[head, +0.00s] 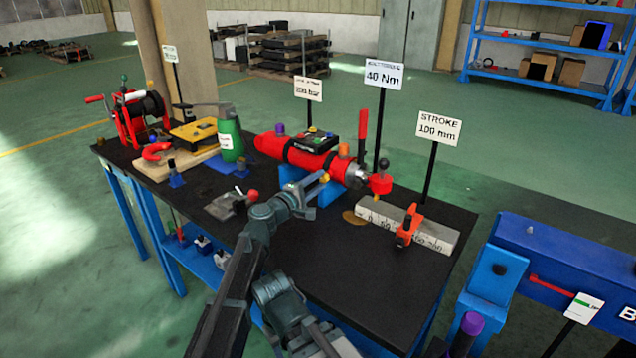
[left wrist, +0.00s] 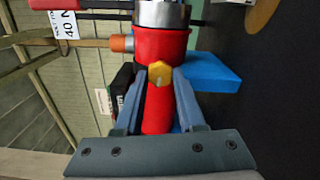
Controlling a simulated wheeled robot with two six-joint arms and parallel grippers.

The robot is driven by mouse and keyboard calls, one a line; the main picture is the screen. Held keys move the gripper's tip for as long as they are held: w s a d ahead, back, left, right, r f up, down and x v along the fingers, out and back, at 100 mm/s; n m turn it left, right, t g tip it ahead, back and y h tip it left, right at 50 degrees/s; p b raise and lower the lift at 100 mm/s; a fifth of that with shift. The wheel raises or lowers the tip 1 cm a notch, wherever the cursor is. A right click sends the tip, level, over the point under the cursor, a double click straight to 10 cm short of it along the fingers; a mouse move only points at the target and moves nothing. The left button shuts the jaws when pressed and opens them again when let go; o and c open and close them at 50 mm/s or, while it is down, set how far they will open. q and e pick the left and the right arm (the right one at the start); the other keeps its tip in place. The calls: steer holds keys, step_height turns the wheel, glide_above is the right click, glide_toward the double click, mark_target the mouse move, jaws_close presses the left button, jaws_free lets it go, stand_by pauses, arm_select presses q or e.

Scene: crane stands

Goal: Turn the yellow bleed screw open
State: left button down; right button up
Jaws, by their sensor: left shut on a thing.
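The yellow bleed screw (head: 324,178) is on the side of the red hydraulic cylinder (head: 285,152), which lies on blue supports (head: 328,194) on the black-topped bench. In the left wrist view the screw (left wrist: 160,73) shows as a yellow head between my fingertips, against the red body (left wrist: 158,108). My left gripper (head: 318,188) reaches in from the front and is shut on the screw; it also shows in the left wrist view (left wrist: 160,84). The fingers hide the screw's sides. My right gripper cannot be made out.
A red lever (head: 362,128) rises behind the cylinder. A red knob (head: 380,184), a grey measuring block (head: 400,222) with an orange slider (head: 408,228), and sign posts stand to the right. A green bottle (head: 230,138) stands left. The bench's front right top is clear.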

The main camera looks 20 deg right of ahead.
arm_select(q)
steer(key=n, duration=0.4)
steer(key=shift+n, duration=0.7)
steer(key=c, duration=0.5)
jaws_free()
steer(key=v, duration=1.4)
steer(key=shift+f, duration=0.1)
